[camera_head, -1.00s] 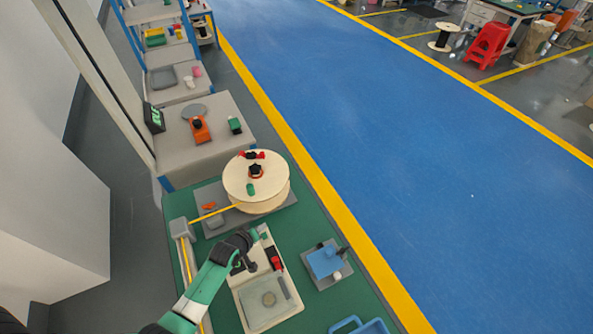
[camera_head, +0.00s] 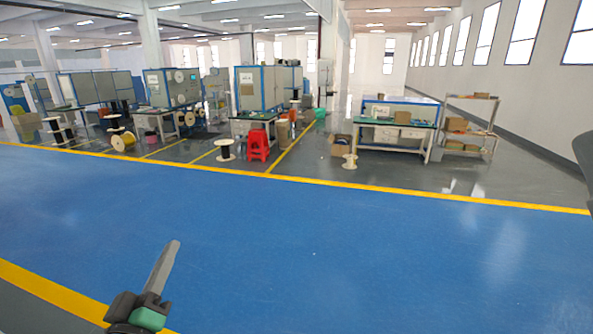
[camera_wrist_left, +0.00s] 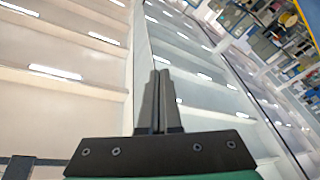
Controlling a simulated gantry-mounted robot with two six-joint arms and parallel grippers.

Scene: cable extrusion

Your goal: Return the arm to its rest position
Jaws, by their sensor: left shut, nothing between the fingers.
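My left gripper (camera_head: 173,246) stands at the lower left of the head view, pointing up, with its grey fingers together and its dark and green wrist below. In the left wrist view its two fingers (camera_wrist_left: 160,76) stand side by side, shut and empty, in front of the ceiling and its lights. Nothing touches them. My right gripper is not in view; only a dark shape, too cut off to identify, shows at the right edge of the head view.
A wide blue floor lane (camera_head: 300,240) lies clear around my left gripper, bordered by yellow lines. Far beyond it are a red stool (camera_head: 258,146), cable spools (camera_head: 123,141), a workbench (camera_head: 393,137) and a shelf rack (camera_head: 470,125).

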